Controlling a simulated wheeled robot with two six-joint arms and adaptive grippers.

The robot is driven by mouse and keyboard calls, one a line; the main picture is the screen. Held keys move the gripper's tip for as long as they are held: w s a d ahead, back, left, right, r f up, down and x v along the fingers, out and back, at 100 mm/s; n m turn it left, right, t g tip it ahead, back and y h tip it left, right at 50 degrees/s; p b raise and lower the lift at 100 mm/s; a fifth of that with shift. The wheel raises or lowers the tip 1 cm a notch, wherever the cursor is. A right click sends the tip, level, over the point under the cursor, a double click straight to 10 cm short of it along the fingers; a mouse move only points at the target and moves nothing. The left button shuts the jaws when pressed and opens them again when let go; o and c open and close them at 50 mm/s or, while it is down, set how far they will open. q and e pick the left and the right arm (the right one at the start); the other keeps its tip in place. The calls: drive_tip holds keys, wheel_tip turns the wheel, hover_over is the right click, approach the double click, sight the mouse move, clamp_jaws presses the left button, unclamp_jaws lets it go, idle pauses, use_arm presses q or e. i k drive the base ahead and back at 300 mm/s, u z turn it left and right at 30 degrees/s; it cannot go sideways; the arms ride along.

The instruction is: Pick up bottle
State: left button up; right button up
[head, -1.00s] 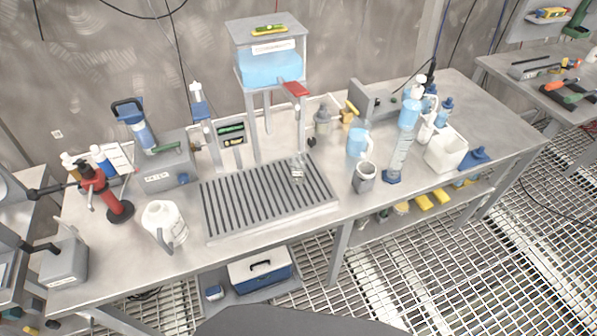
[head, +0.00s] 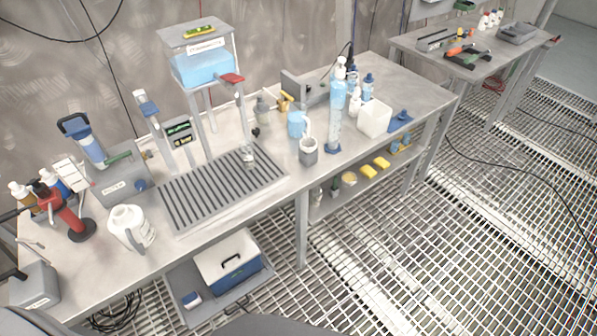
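Several bottles stand on the long steel workbench (head: 285,195). A white jug-like bottle (head: 130,230) with a handle stands at the front left. Bottles with white and orange-brown caps (head: 20,191) are partly hidden at the far left. I cannot tell which bottle the task names. Neither of my grippers is in view.
A clear tank of blue liquid (head: 203,66) stands on legs behind the grate. A red tool (head: 72,220) stands at the left. A white container (head: 374,119) is at the right. A blue-and-white box (head: 229,262) sits on the lower shelf. Open grated floor (head: 430,250) lies to the right.

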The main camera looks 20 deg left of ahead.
sight(245, 146)
drive_tip(key=z, duration=0.55)
drive_tip(key=k, duration=0.8)
drive_tip(key=z, duration=0.95)
drive_tip(key=i, duration=1.3)
drive_tip(key=u, duration=0.45)
drive_tip(key=i, duration=0.85)
drive_tip(key=u, duration=1.4)
drive_tip(key=i, duration=0.65)
drive_tip(key=u, duration=0.75)
